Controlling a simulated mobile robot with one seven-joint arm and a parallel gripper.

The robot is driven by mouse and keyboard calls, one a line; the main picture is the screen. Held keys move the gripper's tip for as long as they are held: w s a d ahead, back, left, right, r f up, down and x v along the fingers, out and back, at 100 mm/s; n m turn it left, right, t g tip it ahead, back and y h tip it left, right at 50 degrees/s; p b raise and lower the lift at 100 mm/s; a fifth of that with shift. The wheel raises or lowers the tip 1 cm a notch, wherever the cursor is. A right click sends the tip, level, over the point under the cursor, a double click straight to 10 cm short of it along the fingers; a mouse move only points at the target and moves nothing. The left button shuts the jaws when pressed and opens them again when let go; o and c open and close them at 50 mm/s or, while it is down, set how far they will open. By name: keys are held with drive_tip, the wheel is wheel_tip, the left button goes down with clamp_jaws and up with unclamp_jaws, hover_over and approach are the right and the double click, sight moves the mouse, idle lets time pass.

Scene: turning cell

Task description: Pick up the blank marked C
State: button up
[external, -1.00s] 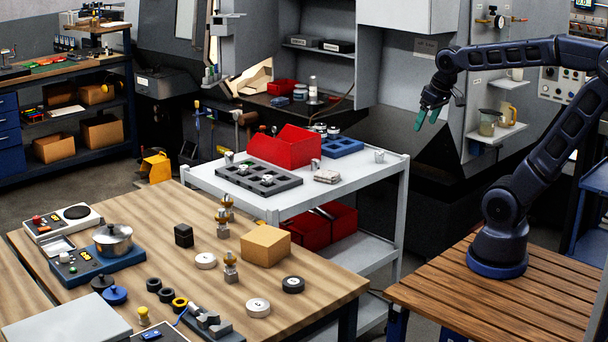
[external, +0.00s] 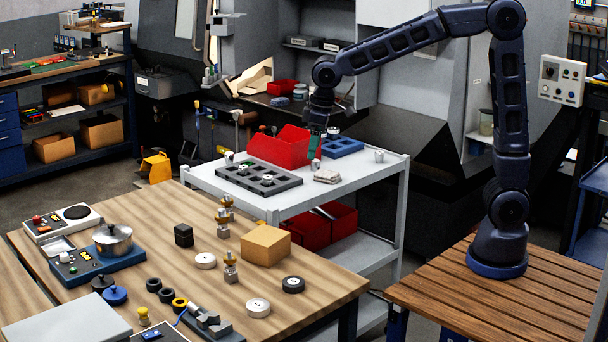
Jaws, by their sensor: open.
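No letter C can be read on any blank at this size, so I cannot tell which one is marked C. My gripper (external: 315,150) points down over the cart, between the red bin and the blue tray. It is open with nothing visible between its fingers. The arm's end partly hides the space behind the red bin.
The red bin (external: 278,146) stands close to my gripper's left, and the blue tray (external: 343,148) close to its right.

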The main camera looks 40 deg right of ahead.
drive_tip(key=s+a+f+n, duration=0.15)
drive_tip(key=a+f, duration=0.25)
drive_tip(key=a, duration=0.6)
drive_tip(key=s+a+f+n, duration=0.1)
drive_tip(key=s+a+f, duration=0.25)
drive_tip(key=a, duration=0.55)
drive_tip(key=n+g+h, duration=0.1)
drive_tip(key=n, duration=0.2)
hover_over(258, 304)
wheel_tip(258, 304, down, 12)
drive_tip(key=shift+m, duration=0.25)
wheel_tip(258, 304, down, 10)
drive_tip(key=shift+a+r, duration=0.1)
drive_tip(key=c, duration=1.1)
drive_tip(key=shift+r, duration=0.1)
drive_tip(key=shift+c, duration=0.2)
